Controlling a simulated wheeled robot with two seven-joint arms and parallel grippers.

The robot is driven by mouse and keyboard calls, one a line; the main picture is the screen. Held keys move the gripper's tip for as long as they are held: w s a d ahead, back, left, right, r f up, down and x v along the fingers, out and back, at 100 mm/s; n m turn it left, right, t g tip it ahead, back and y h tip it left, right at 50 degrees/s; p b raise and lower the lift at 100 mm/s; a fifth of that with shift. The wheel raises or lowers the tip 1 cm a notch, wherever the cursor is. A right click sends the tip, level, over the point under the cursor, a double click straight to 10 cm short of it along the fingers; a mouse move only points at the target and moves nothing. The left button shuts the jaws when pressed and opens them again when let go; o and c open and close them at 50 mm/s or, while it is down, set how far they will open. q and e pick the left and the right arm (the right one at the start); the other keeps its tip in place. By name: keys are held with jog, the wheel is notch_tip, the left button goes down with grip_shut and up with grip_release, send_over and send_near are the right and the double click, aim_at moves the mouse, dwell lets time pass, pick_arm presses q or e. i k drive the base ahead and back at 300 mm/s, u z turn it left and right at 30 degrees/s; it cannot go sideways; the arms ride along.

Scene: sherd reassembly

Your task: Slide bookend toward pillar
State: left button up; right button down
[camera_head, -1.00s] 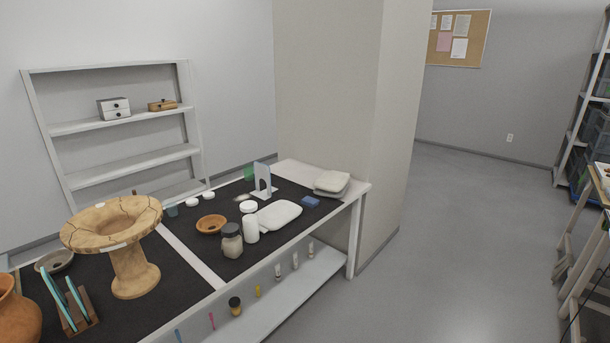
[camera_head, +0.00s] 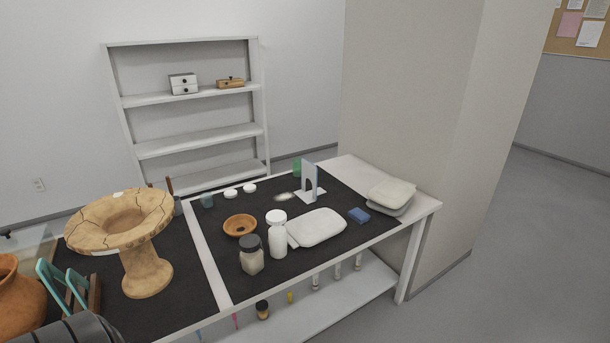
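The bookend (camera_head: 311,184) is a pale grey-white upright plate on a flat foot. It stands on the black mat toward the back right of the table, between the small white lids and the folded cloths. The pillar (camera_head: 402,95) is a wide beige column rising behind the right end of the table, with a gap of mat and white table edge between it and the bookend. Neither gripper shows in the head view. A dark rounded part of mine shows at the lower left edge, far from the bookend.
A white pad (camera_head: 318,227), a white bottle (camera_head: 277,236), a jar (camera_head: 251,257) and a wooden bowl (camera_head: 239,225) stand in front of the bookend. A blue block (camera_head: 358,215) and folded cloths (camera_head: 391,193) lie to its right. A green cup (camera_head: 297,168) is behind it.

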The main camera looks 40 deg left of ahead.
aim_at(309, 170)
jog(key=u, duration=0.5)
jog(key=i, duration=0.8)
jog(key=u, duration=0.8)
